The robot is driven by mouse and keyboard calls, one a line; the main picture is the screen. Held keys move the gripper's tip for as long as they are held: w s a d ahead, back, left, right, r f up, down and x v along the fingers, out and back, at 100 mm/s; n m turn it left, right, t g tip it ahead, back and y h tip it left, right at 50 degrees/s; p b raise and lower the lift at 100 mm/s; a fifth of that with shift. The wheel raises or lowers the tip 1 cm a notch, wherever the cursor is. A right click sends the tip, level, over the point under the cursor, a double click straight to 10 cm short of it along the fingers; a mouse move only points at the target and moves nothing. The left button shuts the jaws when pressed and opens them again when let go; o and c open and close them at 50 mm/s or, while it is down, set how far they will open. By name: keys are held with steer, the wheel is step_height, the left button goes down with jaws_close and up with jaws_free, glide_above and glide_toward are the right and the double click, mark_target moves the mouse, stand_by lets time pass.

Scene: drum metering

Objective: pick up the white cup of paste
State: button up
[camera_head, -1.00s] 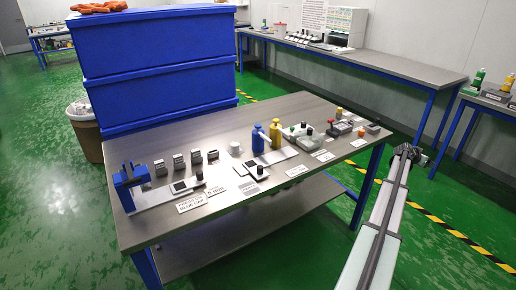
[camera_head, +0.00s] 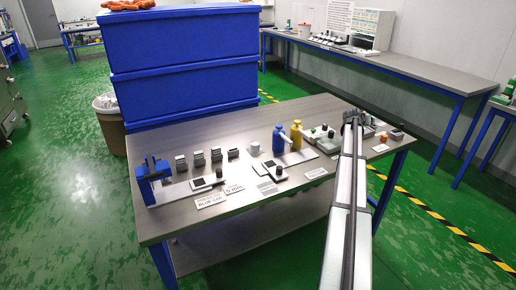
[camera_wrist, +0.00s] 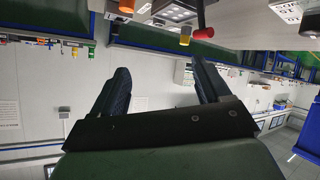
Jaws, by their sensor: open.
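The small white cup (camera_head: 254,148) stands upright on the grey table (camera_head: 215,231), left of the blue pump bottle (camera_head: 278,138). The paste inside it is too small to make out. My gripper (camera_head: 352,117) is above the right part of the table, well to the right of the cup and apart from it. In the wrist view my gripper (camera_wrist: 160,82) shows its two dark fingers spread with nothing between them. I cannot pick out the cup in the wrist view.
A yellow bottle (camera_head: 296,135) stands beside the blue one. Several small grey blocks and a blue stand (camera_head: 150,180) are left of the cup. A black-knobbed device (camera_head: 279,172) sits in front. Large blue crates (camera_head: 185,60) rise behind the table.

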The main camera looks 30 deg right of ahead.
steer(key=w+a+r+n+t+y, duration=0.1)
steer(key=w+a+r+n+t, duration=0.15)
steer(key=w+a, duration=0.55)
steer(key=w+a+r+n+t+y, duration=0.1)
steer(key=w+a+r+n, duration=0.15)
steer(key=w+a, duration=0.6)
steer(key=g+y, duration=0.6)
steer(key=y, duration=0.2)
glide_above(255, 143)
steer(key=s, duration=0.1)
steer(key=f, duration=1.1)
steer(key=shift+s+a, duration=0.15)
steer(key=shift+a, duration=0.05)
steer(key=shift+x, duration=2.75)
steer(key=shift+s+a, duration=0.1)
steer(key=shift+a, duration=0.1)
steer(key=shift+c, duration=0.3)
steer(key=c, duration=1)
